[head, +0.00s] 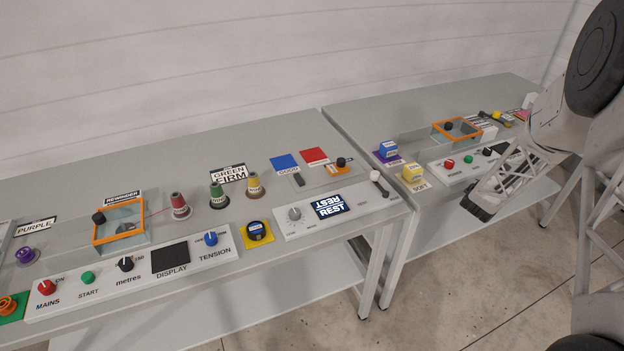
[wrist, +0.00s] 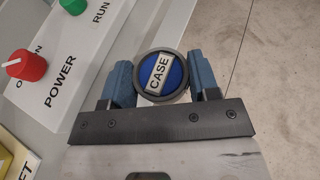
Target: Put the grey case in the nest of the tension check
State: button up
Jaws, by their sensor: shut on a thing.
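A round dark grey case (wrist: 184,94) with a blue top and a white CASE label shows in the wrist view. My gripper (wrist: 163,82) is shut on it, with one blue finger on each side. In the head view my gripper (head: 480,210) is in front of the right table's front edge, and I cannot make out the case there. A TENSION label and blue knob (head: 211,239) sit on the left table's front panel. I cannot tell which part is the nest of the tension check.
A panel with a REST display (head: 331,207) stands on the left table. A round blue-topped piece (head: 257,231) sits on a yellow mat to its left. Thread cones, including a red one (head: 179,206), stand behind. The right table's control panel (head: 459,172) is beside my gripper.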

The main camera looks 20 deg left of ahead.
jog(key=shift+w+d+r, duration=0.1)
jog(key=shift+d+r, duration=0.05)
jog(key=shift+r, duration=0.5)
jog(key=shift+d, duration=0.1)
jog(key=shift+d+m+h, duration=0.2)
jog(key=shift+m+h, duration=0.3)
